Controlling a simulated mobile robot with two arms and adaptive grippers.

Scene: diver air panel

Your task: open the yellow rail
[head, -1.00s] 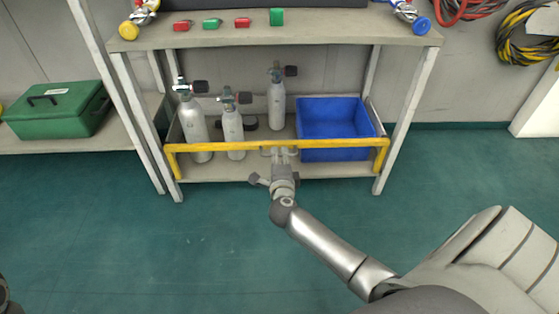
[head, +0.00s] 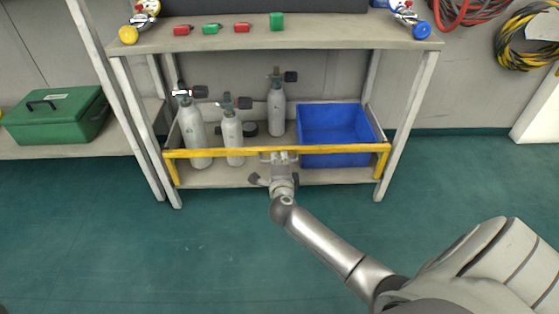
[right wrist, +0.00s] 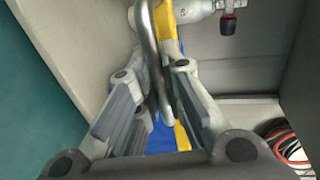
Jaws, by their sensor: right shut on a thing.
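The yellow rail (head: 225,152) runs level across the front of the lower shelf and looks closed. My right gripper (head: 280,160) is in front of its middle, just below the bar. In the right wrist view the yellow rail (right wrist: 167,45) lies beyond a curved grey metal handle (right wrist: 148,40). My right gripper (right wrist: 157,92) is shut on that handle, which passes between the finger pads. In the head view the handle is mostly hidden by the gripper. My left gripper is not in view.
Behind the rail stand grey cylinders (head: 196,135) and a blue crate (head: 335,125). Shelf legs (head: 397,130) flank the rail. The upper shelf (head: 330,35) holds small red and green blocks. A green case (head: 60,118) is at left. The green floor (head: 180,250) in front is clear.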

